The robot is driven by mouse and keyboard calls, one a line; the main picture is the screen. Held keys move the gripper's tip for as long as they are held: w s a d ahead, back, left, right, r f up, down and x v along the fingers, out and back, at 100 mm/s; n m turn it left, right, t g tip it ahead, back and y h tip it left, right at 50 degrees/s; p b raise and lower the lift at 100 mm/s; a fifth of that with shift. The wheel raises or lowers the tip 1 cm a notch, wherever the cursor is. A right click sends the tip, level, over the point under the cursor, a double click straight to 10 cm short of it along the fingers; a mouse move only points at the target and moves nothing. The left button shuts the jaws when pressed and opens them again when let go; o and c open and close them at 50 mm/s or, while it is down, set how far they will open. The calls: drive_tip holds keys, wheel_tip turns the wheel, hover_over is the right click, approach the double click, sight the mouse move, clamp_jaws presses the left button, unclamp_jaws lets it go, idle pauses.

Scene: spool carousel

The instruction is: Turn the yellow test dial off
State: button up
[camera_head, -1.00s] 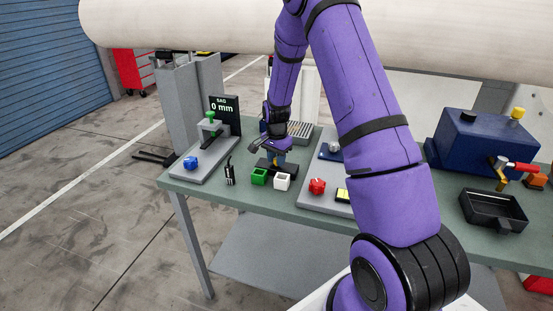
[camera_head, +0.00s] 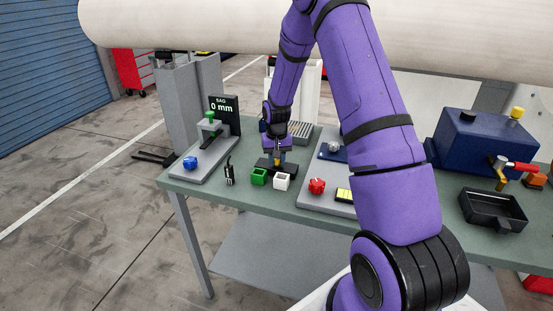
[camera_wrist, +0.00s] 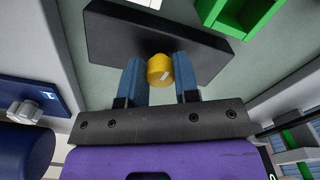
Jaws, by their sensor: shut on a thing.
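The yellow test dial (camera_wrist: 160,70) is a short round knob with a white mark on its face. It sits on a dark block (camera_wrist: 112,36). In the wrist view my gripper (camera_wrist: 158,64) has its blue fingers on either side of the dial, shut on it. The white mark is slanted in that view. In the head view my gripper (camera_head: 279,155) points down at the dark block (camera_head: 291,170) near the middle of the bench. Little of the dial shows there, and which setting it points to cannot be read.
A green open box (camera_head: 259,177) and a white one (camera_head: 282,181) stand just in front of the block. A blue knob (camera_head: 190,162) is to the left, a red knob (camera_head: 317,186) to the right. A display (camera_head: 223,107) reads "SAG 0 mm".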

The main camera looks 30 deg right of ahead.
drive_tip(key=shift+n, duration=1)
drive_tip(key=o, duration=0.9)
drive_tip(key=shift+r, duration=0.1)
wheel_tip(320, 180, up, 11)
drive_tip(key=shift+f, duration=0.15)
